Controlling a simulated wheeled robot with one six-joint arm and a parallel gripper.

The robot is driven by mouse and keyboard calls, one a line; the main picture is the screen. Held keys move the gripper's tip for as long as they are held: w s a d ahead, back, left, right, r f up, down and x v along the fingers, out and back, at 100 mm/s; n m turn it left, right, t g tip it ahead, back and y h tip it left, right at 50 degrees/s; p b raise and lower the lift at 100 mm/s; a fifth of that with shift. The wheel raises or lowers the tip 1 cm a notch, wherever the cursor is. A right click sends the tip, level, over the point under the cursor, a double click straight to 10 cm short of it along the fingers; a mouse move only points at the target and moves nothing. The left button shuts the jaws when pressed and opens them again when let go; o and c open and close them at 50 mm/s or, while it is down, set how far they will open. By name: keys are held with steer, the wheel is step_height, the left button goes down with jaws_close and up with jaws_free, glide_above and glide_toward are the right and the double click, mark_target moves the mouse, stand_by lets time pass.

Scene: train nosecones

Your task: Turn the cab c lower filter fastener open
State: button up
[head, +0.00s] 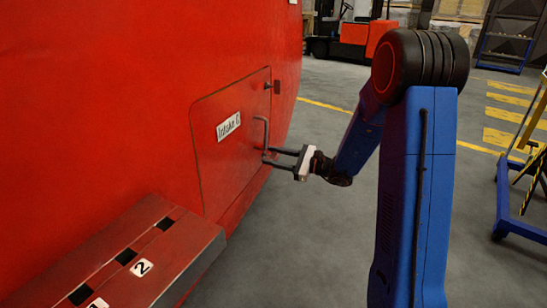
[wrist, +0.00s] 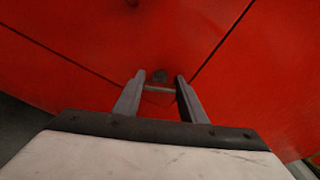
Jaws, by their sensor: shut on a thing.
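The red hatch labelled "Intake C" (head: 229,126) is closed flush in the red nosecone in the head view. My gripper (head: 270,157) reaches from the right to the hatch's lower right edge, below the grey handle. In the wrist view the fingertips of my gripper (wrist: 160,84) stand close on either side of the lower filter fastener (wrist: 159,89), whose small grey bar spans between them. The gripper is shut on this fastener. In the head view the fingers mostly hide it. The upper fastener (head: 268,86) sits near the hatch's top right corner.
A vertical grey handle (head: 263,132) is on the hatch just above my fingers. A red step (head: 150,255) with numbered plates juts out at lower left. A blue cart frame (head: 505,200) stands at far right. The floor between is clear.

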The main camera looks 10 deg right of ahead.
steer(key=n, duration=1.3)
steer(key=shift+f, duration=0.1)
steer(key=shift+n, duration=0.3)
stand_by(0.3)
steer(key=o, duration=1.1)
steer(key=shift+c, duration=0.2)
steer(key=v, duration=1.7)
steer(key=shift+s, duration=0.2)
